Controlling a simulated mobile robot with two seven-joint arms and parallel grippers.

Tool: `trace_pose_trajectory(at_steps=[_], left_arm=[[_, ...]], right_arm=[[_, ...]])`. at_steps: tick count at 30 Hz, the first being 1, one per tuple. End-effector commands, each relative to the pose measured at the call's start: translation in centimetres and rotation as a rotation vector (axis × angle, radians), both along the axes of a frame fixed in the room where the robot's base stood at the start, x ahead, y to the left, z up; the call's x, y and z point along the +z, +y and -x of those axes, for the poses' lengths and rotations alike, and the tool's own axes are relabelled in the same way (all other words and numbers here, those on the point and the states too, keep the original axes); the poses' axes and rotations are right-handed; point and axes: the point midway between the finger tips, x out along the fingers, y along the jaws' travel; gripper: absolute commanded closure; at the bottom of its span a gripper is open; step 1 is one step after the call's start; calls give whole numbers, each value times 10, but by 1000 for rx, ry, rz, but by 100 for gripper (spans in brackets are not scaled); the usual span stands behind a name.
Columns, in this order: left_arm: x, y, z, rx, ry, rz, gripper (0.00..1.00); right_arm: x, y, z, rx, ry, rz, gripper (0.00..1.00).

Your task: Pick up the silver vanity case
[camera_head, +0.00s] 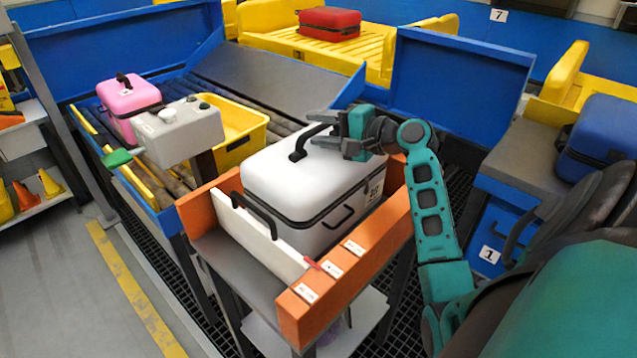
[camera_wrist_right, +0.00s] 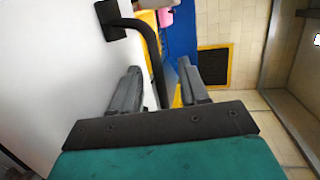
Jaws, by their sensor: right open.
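The silver vanity case (camera_head: 290,188) stands upright at the near end of the roller conveyor, inside an orange-edged tray end. It has a black handle (camera_head: 299,146) on its lid and another on its front side. My right gripper (camera_head: 324,130) is open just above the lid, at the top handle. In the right wrist view the case's pale lid (camera_wrist_right: 55,70) fills the left side. The black handle (camera_wrist_right: 152,50) runs between the two open fingers (camera_wrist_right: 158,80); contact cannot be told. My left gripper is not in view.
A pink case (camera_head: 128,97) and a yellow bin (camera_head: 235,122) are on the conveyor behind. A grey box with buttons (camera_head: 180,132) stands at its side. A red case (camera_head: 329,22) lies on a yellow platform at the back; a blue case (camera_head: 600,135) is at right.

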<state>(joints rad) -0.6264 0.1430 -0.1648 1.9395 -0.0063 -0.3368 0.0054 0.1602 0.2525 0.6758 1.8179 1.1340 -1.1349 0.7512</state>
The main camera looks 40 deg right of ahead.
Motion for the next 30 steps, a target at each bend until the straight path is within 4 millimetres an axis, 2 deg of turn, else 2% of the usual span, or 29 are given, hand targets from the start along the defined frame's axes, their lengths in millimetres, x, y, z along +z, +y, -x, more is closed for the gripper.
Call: trace_pose_trajectory(at_steps=[3,9,23,30], left_arm=[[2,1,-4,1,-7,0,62],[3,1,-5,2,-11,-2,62],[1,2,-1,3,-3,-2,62],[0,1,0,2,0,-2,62]], right_arm=[[-1,2,-7,0,0,1,56],[-2,2,-7,0,0,1,56],[-2,2,-7,0,0,1,100],[-2,2,-7,0,1,1,100]])
